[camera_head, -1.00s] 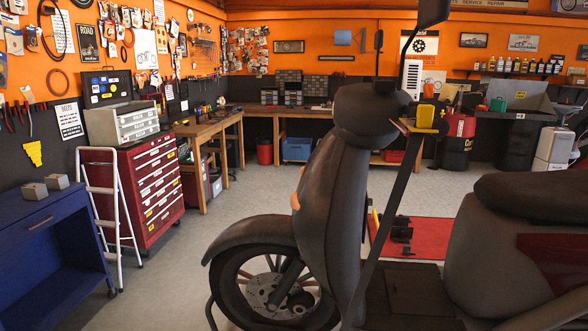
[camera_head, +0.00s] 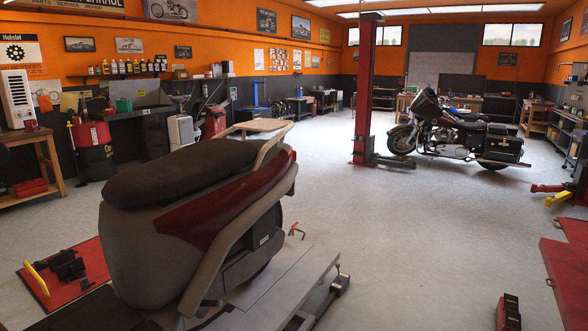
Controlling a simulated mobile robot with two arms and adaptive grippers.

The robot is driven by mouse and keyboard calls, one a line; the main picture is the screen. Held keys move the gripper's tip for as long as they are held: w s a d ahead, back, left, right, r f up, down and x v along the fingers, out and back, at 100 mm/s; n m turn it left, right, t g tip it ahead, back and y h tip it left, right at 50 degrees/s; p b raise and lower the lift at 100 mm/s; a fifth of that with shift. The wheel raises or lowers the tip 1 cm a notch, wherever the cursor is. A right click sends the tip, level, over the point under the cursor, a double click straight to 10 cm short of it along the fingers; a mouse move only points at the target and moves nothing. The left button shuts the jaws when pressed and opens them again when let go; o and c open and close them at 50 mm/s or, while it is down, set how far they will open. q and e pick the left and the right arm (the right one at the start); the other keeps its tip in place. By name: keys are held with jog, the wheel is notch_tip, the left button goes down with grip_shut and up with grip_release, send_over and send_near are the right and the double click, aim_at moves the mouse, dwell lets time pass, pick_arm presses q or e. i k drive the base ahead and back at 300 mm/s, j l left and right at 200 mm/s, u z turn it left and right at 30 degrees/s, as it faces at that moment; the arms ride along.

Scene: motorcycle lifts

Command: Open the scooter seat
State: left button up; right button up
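The scooter (camera_head: 165,254) stands in the left half of the head view, its rear towards the middle of the picture. Its dark padded seat (camera_head: 190,167) lies flat on the grey and dark red body, so it looks closed. A pale grab rail (camera_head: 262,127) rises behind the seat. The scooter's front is outside the picture. Neither of my grippers shows in this view.
The scooter's rear is over a grey lift platform (camera_head: 285,280). A red mat (camera_head: 75,283) with a black clamp lies at left. A red lift post (camera_head: 366,95) and a motorcycle (camera_head: 455,135) stand farther back. Grey floor (camera_head: 400,225) to the right is open.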

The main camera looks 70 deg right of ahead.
aim_at(189, 168)
jog(key=z, duration=1.75)
